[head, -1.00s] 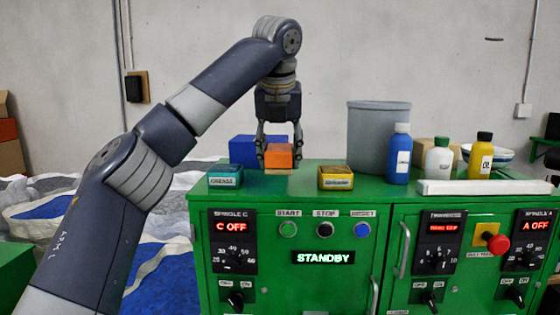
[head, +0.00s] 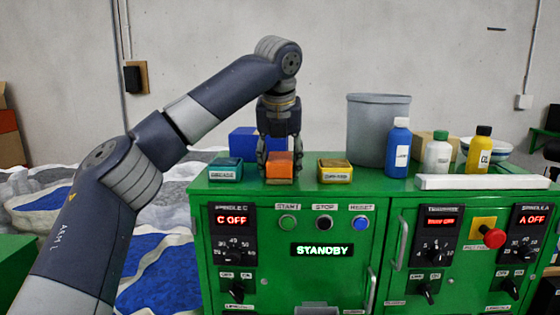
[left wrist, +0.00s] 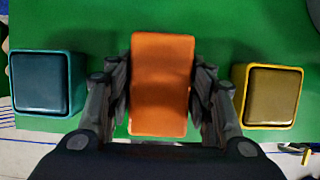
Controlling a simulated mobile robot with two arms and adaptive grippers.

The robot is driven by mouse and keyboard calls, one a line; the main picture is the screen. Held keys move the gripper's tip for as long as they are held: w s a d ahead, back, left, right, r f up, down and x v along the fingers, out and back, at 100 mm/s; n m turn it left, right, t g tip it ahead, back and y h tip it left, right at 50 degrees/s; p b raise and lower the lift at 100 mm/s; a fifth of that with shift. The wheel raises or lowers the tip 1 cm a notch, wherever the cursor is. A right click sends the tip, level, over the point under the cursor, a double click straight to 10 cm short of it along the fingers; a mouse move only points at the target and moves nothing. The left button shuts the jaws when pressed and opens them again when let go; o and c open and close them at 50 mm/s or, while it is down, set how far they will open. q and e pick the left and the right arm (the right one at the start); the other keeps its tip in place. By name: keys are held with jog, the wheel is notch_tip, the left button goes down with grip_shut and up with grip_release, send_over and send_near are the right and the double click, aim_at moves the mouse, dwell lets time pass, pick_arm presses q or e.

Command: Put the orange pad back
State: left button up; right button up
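The orange pad (head: 278,165) is a block at the front of the green cabinet top, between a teal box and a yellow box. My left gripper (head: 278,158) points straight down over it, with one finger on each side. In the left wrist view the orange pad (left wrist: 162,85) sits between the fingers of my left gripper (left wrist: 162,95), which appear shut against its sides. The pad is at or very near the cabinet top; its underside is hard to see. My right gripper is not in view.
The teal box (head: 225,170) and yellow box (head: 335,171) flank the pad closely. A blue block (head: 243,142) stands behind it. A grey bin (head: 377,130), several bottles and a white bar (head: 485,182) are to the right. Switches and buttons cover the green cabinet (head: 290,277) front.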

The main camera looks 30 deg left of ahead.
aim_at(280, 157)
pick_arm(q)
jog(key=shift+o, duration=0.9)
jog(key=shift+r, duration=0.25)
jog(key=b+v, duration=0.1)
jog(key=v, duration=0.3)
jog(key=shift+s+d+r, duration=0.1)
jog(key=shift+s+r, duration=0.05)
jog(key=shift+r, duration=0.2)
jog(key=v, duration=0.6)
jog(key=shift+p, duration=0.35)
jog(key=shift+s+d+r, duration=0.1)
jog(key=shift+s+r, duration=0.15)
jog(key=shift+r, duration=0.3)
